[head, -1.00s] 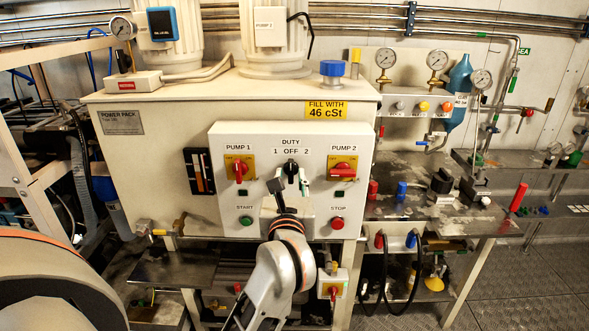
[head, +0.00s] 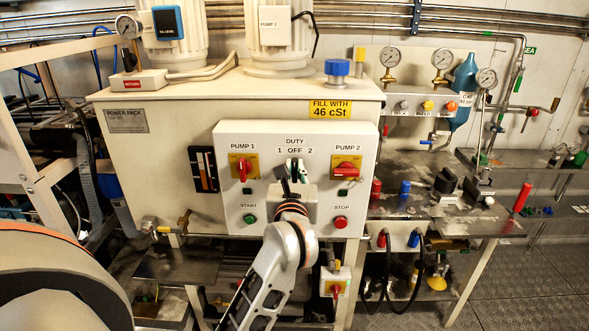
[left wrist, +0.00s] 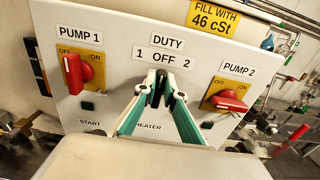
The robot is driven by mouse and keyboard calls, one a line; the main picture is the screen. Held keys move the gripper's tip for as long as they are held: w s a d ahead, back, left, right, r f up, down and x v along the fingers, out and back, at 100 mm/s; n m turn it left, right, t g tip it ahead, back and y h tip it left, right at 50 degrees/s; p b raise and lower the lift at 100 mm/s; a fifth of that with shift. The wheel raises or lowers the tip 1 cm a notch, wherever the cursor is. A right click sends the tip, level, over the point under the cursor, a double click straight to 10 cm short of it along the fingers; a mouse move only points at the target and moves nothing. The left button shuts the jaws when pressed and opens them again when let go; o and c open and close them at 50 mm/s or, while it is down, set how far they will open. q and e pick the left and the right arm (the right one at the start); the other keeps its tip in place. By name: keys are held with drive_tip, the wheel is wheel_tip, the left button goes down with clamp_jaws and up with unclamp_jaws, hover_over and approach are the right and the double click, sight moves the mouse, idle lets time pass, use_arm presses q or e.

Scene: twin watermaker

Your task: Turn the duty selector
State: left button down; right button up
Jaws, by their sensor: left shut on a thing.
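The duty selector (left wrist: 157,90) is a black knob under the "1 OFF 2" label on the white control panel (head: 231,207). In the left wrist view it shows as a dark strip between my fingertips, roughly upright, pointing about at OFF. My left gripper (left wrist: 158,87) is shut on it, with a green-edged finger on either side. In the head view my left gripper (head: 295,173) covers most of the selector, so its exact angle cannot be read there. My right gripper is in neither view.
The red Pump 1 switch (left wrist: 73,74) is left of the selector and the red Pump 2 switch (left wrist: 229,102) is right of it. The green start button (head: 250,218) and red stop button (head: 341,222) sit lower on the panel. A workbench (head: 420,208) with fittings stands at right.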

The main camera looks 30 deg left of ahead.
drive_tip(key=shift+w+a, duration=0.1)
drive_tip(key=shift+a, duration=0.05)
use_arm(q)
drive_tip(key=shift+s+a+f+n+b, duration=0.1)
drive_tip(key=shift+f+n+b, duration=0.1)
drive_tip(key=shift+n+b, duration=0.9)
drive_tip(key=shift+a+n+b, duration=0.1)
drive_tip(key=shift+n+b, duration=0.2)
drive_tip(key=shift+b, duration=0.35)
drive_tip(key=shift+s+a+f+n+b, duration=0.1)
drive_tip(key=shift+s+a+n+b, duration=0.05)
drive_tip(key=shift+n+b, duration=1.45)
drive_tip(key=shift+s+a+f+n+b, duration=0.1)
drive_tip(key=shift+a+n+b, duration=0.05)
drive_tip(key=shift+n+b, duration=1.45)
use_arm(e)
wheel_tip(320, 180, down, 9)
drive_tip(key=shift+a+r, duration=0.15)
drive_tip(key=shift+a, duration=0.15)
use_arm(q)
drive_tip(key=c, duration=2.1)
unclamp_jaws()
drive_tip(key=shift+r, duration=0.1)
drive_tip(key=shift+c, duration=0.2)
drive_tip(key=shift+r, duration=0.15)
